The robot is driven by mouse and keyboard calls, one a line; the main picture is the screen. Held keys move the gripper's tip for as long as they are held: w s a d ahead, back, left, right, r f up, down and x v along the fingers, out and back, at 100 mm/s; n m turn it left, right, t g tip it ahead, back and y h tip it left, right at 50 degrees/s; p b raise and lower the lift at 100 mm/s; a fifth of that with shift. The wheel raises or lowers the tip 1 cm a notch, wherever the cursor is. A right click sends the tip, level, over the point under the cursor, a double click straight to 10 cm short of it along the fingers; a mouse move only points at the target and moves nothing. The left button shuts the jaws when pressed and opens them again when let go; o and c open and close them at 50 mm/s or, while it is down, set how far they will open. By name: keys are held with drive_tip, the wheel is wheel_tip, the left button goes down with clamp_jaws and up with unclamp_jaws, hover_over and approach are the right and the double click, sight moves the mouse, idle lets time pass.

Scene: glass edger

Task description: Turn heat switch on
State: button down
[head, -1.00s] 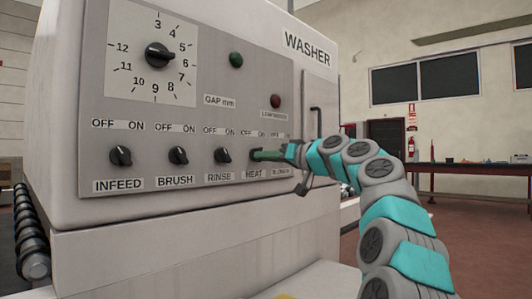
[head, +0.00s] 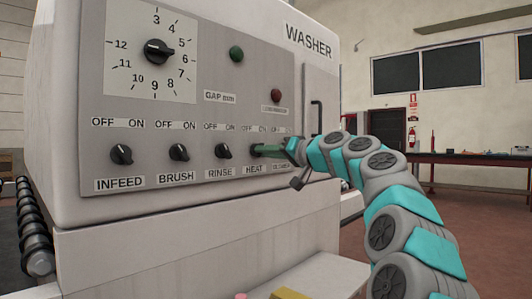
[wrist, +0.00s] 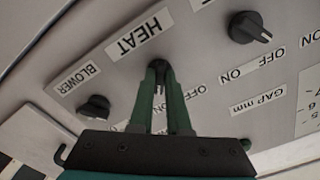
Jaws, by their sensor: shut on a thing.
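The heat switch is a small black knob (wrist: 157,63) on the washer's grey panel, beside the HEAT label (wrist: 138,34). In the wrist view, which is upside down, my gripper's (wrist: 158,70) two green fingers close around the knob. In the head view my gripper (head: 254,150) reaches the panel from the right, just above the HEAT label (head: 254,170).
The rinse knob (head: 223,151) is just left of my gripper, with brush (head: 179,152) and infeed (head: 121,154) further left. The blower knob (wrist: 95,107) is close on the other side. A black handle (head: 317,118) stands out right of the panel.

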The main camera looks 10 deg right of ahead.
drive_tip(key=c, duration=0.9)
unclamp_jaws()
drive_tip(key=shift+d, duration=0.1)
drive_tip(key=b+v, duration=0.1)
drive_tip(key=v, duration=0.6)
drive_tip(key=shift+s+d, duration=0.2)
drive_tip(key=shift+s, duration=0.1)
